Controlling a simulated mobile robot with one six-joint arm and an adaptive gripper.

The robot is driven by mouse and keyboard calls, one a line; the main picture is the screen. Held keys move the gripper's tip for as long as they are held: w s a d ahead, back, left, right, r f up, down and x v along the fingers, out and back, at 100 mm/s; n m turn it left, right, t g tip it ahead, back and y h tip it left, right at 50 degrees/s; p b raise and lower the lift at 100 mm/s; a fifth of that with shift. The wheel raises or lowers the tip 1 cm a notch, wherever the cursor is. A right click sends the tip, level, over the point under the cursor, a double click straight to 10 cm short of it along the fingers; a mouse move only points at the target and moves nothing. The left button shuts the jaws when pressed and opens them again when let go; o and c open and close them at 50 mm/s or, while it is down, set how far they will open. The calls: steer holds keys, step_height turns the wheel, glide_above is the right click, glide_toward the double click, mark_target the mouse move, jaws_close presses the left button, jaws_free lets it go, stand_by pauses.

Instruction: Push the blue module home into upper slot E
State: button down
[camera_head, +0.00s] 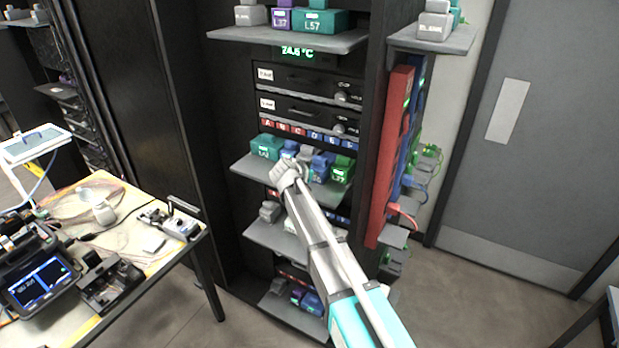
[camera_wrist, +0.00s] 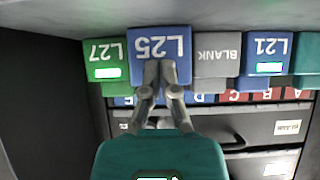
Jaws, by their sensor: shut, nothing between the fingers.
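The blue module L25 (camera_wrist: 160,45) stands in the upper row between the green module L27 (camera_wrist: 106,65) and a grey blank (camera_wrist: 217,58). In the wrist view, which shows the row upside down, its face looks larger and nearer than its neighbours. It also shows in the head view (camera_head: 323,160), partly behind my gripper. My gripper (camera_wrist: 160,72) is shut and empty, with its fingertips together in front of the lower-middle of that face. I cannot tell contact from a small gap. The lettered strip (camera_wrist: 205,97) shows D to A; my fingers cover the E label.
A blue module L21 (camera_wrist: 266,52) and a teal one (camera_head: 266,146) share the row. Grey shelves with other modules lie above (camera_head: 345,40) and below (camera_head: 285,238). A red upright panel (camera_head: 390,150) stands right of the rack. A cluttered workbench (camera_head: 145,190) is at left.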

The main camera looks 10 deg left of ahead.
mark_target(315, 169)
steer(key=shift+w+d, duration=0.3)
steer(key=shift+w, duration=0.65)
steer(key=shift+w+d, duration=0.3)
steer(key=shift+w, duration=0.65)
steer(key=shift+s+a, duration=0.45)
steer(key=shift+s, duration=0.85)
steer(key=shift+s+a, duration=0.4)
steer(key=shift+s, duration=0.9)
steer(key=shift+s+a, duration=0.45)
steer(key=shift+s, duration=0.85)
